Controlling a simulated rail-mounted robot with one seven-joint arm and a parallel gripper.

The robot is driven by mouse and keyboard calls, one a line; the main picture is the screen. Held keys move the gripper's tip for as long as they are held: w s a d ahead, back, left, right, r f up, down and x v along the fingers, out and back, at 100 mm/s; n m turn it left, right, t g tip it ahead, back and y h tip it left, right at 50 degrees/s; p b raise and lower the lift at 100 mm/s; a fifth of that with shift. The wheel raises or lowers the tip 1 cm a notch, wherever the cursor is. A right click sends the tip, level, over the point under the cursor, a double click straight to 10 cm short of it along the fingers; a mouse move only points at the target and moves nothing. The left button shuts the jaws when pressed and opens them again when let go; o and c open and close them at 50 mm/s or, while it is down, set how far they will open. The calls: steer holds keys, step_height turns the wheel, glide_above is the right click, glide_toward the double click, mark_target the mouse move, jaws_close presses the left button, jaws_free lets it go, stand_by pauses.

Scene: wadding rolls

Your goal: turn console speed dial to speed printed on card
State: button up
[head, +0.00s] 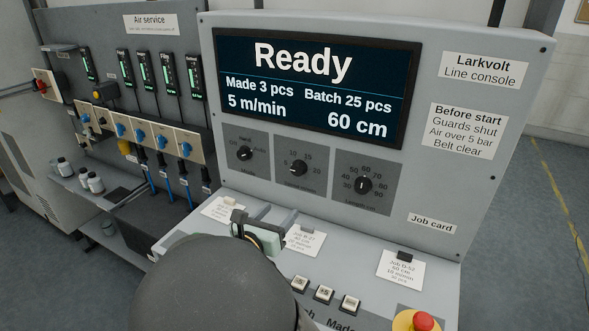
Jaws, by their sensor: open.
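The speed dial (299,168) is the middle of three black knobs on the console, with marks 5, 10 and 15 around it. Its pointer looks turned to the lower left, near 5, and the screen (310,82) reads 5 m/min. A job card (401,270) stands at the right of the sloped panel under the "Job card" label; its small print seems to include 60 cm and 15 m/min but is blurred. My gripper (258,233) is open over the panel, below the dials and apart from them. My arm hides part of the panel's left.
The mode dial (244,153) and length dial (363,185) flank the speed dial closely. Two other cards (222,209) (304,240) lie left on the panel. Push buttons (325,294) and a red stop button (423,321) sit at the front. An air-service board (120,60) stands left.

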steer(key=a+n+t, duration=0.1)
steer(key=a, duration=0.1)
steer(key=p, duration=0.3)
glide_toward(296, 172)
steer(key=shift+n+y, duration=0.4)
steer(key=x, duration=0.8)
steer(key=shift+w+d+r, duration=0.15)
steer(key=shift+w+d, duration=0.1)
steer(key=shift+d, duration=0.15)
steer(key=c, duration=1)
